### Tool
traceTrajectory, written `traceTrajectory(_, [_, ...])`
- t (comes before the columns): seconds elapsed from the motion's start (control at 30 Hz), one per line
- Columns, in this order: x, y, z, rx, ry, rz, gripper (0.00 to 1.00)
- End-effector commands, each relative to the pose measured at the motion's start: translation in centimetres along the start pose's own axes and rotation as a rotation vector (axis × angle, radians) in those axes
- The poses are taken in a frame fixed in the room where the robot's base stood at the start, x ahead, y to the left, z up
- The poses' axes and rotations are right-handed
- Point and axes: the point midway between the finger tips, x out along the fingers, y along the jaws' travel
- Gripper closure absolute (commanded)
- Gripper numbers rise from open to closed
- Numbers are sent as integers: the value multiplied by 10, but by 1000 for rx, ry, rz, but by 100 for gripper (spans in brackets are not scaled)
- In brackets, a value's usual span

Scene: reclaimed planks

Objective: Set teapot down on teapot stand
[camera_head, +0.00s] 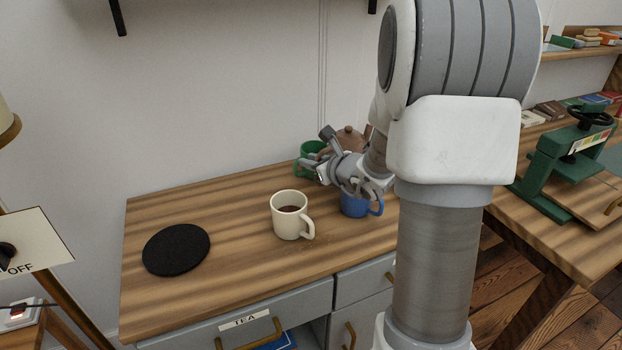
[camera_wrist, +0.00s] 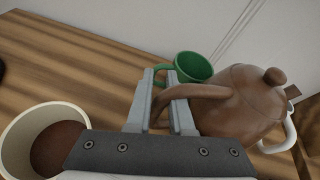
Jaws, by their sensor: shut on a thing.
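The brown teapot (camera_wrist: 240,102) shows at the right of the wrist view, with its lid knob on top. In the head view only its upper part (camera_head: 351,136) shows behind my arm. My gripper (camera_wrist: 165,100) is shut on the teapot's brown handle, which passes between the two fingers. I cannot tell whether the teapot's base touches the table. The teapot stand appears to be the flat black round disc (camera_head: 176,249) at the left of the tabletop, bare and well apart from the teapot.
A cream mug of brown drink (camera_head: 287,222) stands between disc and gripper. A blue mug (camera_head: 355,207) is below my gripper, and a green mug (camera_wrist: 194,66) stands behind it. A white curved handle (camera_wrist: 290,135) shows beside the teapot. Wood (camera_head: 215,213) around the disc is clear.

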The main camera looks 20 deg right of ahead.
Motion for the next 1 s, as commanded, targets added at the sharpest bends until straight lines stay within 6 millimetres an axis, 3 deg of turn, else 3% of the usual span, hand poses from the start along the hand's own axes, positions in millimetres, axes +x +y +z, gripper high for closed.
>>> traceTrajectory(0.33, [14,6,-35,-2,-3,-1,100])
traceTrajectory(0.7, [15,7,-37,-4,-5,-1,100])
traceTrajectory(0.73, [15,7,-38,0,0,0,76])
traceTrajectory(0.8, [15,7,-38,0,0,0,64])
traceTrajectory(0.9, [15,7,-38,0,0,0,50])
traceTrajectory(1.0, [15,7,-38,0,-1,-1,50])
